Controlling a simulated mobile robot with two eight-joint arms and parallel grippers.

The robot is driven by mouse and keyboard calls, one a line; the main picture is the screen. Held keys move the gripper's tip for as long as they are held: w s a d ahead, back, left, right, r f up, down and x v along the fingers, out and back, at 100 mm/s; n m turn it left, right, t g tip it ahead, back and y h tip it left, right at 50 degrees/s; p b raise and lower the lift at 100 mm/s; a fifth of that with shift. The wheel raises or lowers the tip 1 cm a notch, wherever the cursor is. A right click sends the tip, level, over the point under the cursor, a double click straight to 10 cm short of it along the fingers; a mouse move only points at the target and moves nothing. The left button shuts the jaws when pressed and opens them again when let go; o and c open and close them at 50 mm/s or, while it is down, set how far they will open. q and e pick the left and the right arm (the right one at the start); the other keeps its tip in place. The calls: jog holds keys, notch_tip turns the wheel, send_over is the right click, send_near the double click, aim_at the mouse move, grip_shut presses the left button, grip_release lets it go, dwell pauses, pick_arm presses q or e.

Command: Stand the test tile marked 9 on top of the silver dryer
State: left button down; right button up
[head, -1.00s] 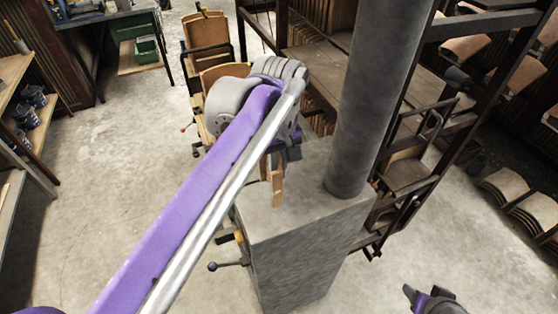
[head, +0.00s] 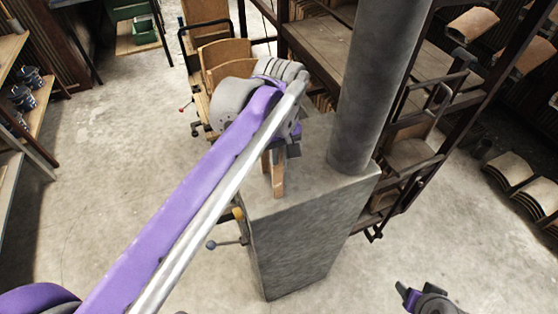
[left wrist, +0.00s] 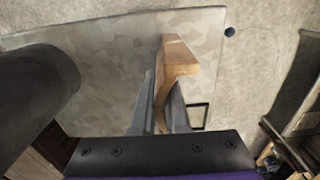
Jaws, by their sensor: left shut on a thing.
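The silver dryer (head: 315,225) is a tall grey box with a thick pipe (head: 365,95) rising from its top. My left gripper (head: 279,155) points down over the dryer's top, left of the pipe. It is shut on a brown tile (head: 278,180), which hangs roughly upright with its lower end at or just above the top; I cannot tell if they touch. The left wrist view shows the tile (left wrist: 178,55) between the fingers (left wrist: 160,110), over the pale dryer top (left wrist: 100,65). No number is readable. My right gripper (head: 405,293) is at the lower right, its jaws unclear.
A lever with a dark knob (head: 211,245) sticks out from the dryer's left side. Floor at left is clear.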

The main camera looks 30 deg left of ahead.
pick_arm(q)
jog(key=c, duration=0.9)
grip_release()
jog(key=shift+o, duration=0.2)
jog(key=shift+r, duration=0.1)
notch_tip(320, 180, up, 11)
jog(key=shift+f+p, duration=0.1)
jog(key=shift+p, duration=0.2)
